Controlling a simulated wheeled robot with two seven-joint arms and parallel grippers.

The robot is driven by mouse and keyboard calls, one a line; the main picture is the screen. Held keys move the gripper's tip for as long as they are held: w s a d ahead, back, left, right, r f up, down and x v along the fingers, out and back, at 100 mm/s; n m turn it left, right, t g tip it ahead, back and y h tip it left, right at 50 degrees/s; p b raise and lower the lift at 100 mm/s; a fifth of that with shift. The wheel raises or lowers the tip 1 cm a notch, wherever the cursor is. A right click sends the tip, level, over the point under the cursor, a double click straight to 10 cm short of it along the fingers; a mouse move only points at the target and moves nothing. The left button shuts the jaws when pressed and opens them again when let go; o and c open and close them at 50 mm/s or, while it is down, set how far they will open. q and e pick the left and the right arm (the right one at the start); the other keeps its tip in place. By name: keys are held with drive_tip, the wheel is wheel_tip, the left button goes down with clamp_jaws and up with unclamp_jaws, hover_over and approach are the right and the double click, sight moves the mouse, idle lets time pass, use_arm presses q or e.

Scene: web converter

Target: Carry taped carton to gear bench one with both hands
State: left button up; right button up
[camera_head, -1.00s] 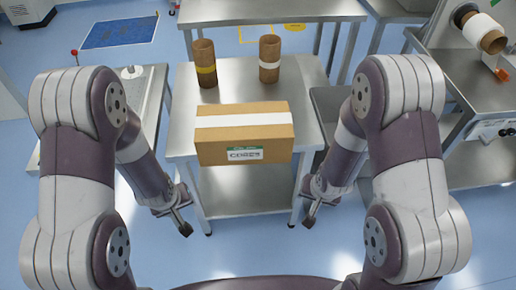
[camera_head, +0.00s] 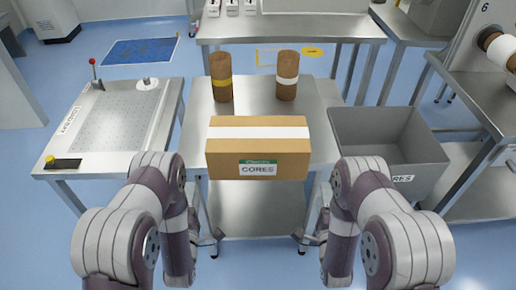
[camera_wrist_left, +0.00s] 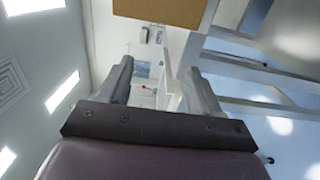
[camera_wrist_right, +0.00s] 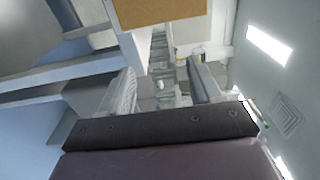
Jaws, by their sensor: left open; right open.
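The taped carton (camera_head: 258,160) is a brown box with a white tape strip on top and a label reading CORES on its front. It sits at the front of a steel bench (camera_head: 318,108). Its edge shows at the top of the left wrist view (camera_wrist_left: 165,10) and of the right wrist view (camera_wrist_right: 165,10). My left gripper (camera_head: 213,250) is open and empty, below and left of the carton. My right gripper (camera_head: 303,248) is open and empty, below and right of it. Neither touches the carton. I cannot tell which bench is gear bench one.
A grey bin (camera_head: 390,140) is right of the bench. A steel table with a perforated plate (camera_head: 105,122) is left. Another bench (camera_head: 290,30) stands behind.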

use_arm(q)
drive_tip(key=w, duration=0.4)
drive_tip(key=w+d, duration=0.1)
drive_tip(key=w, duration=0.9)
drive_tip(key=shift+d, duration=0.25)
use_arm(e)
drive_tip(key=w, duration=0.4)
drive_tip(key=w+a, duration=0.1)
drive_tip(key=w, duration=0.9)
drive_tip(key=shift+a, duration=0.25)
drive_tip(key=shift+a, duration=0.1)
